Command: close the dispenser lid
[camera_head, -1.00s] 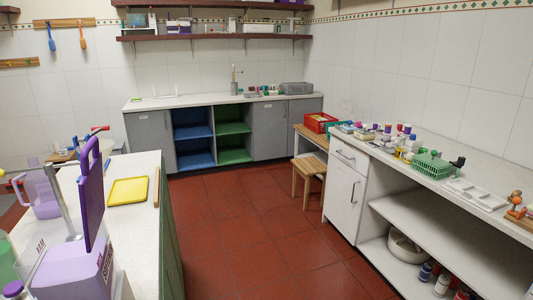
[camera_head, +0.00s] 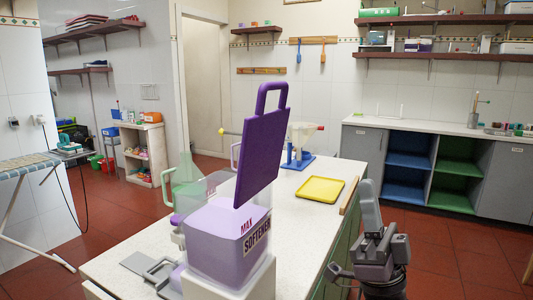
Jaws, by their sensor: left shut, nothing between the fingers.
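The dispenser (camera_head: 225,240) is a lilac box labelled "MAX SOFTENER" on a white base at the near end of the white counter. Its dark purple lid (camera_head: 262,150) stands open and nearly upright above it, with a loop handle at the top.
On the counter (camera_head: 305,215) are a yellow tray (camera_head: 320,189), a blue-based stand (camera_head: 299,162), a green-tinted clear jug (camera_head: 184,187) behind the dispenser, and a grey handled item (camera_head: 152,268) left of it. An ironing board (camera_head: 25,165) is far left. Red floor is open on both sides.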

